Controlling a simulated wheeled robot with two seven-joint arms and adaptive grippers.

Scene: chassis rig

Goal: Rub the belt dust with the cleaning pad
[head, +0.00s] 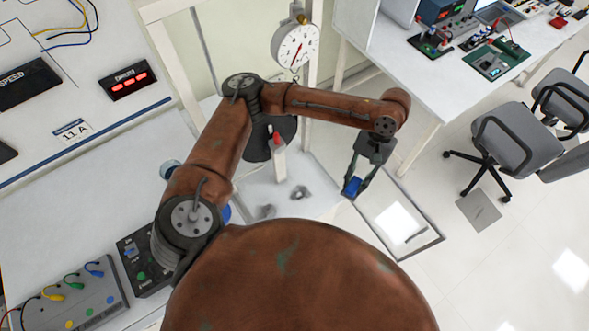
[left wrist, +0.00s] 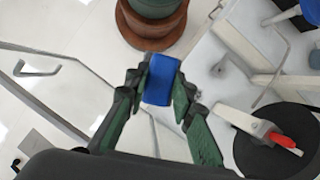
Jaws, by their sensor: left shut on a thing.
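My left gripper (head: 356,184) is shut on a small blue pad (head: 352,187), which also shows between the fingers in the left wrist view (left wrist: 159,80). It holds the pad right of the white rig base (head: 316,207), and I cannot tell its height. Dark grey dust patches (head: 299,192) and (head: 267,211) lie on the white base, left of the pad. In the left wrist view a grey patch (left wrist: 221,68) shows right of the pad, apart from it. My right gripper is not in view.
A round dial gauge (head: 296,47) hangs on the white frame. A dark disc (left wrist: 275,140) and a red-tipped white lever (head: 278,153) stand behind the dust. Control boxes (head: 75,300) sit at the left. Chairs (head: 515,150) and a bench (head: 440,85) stand at the right.

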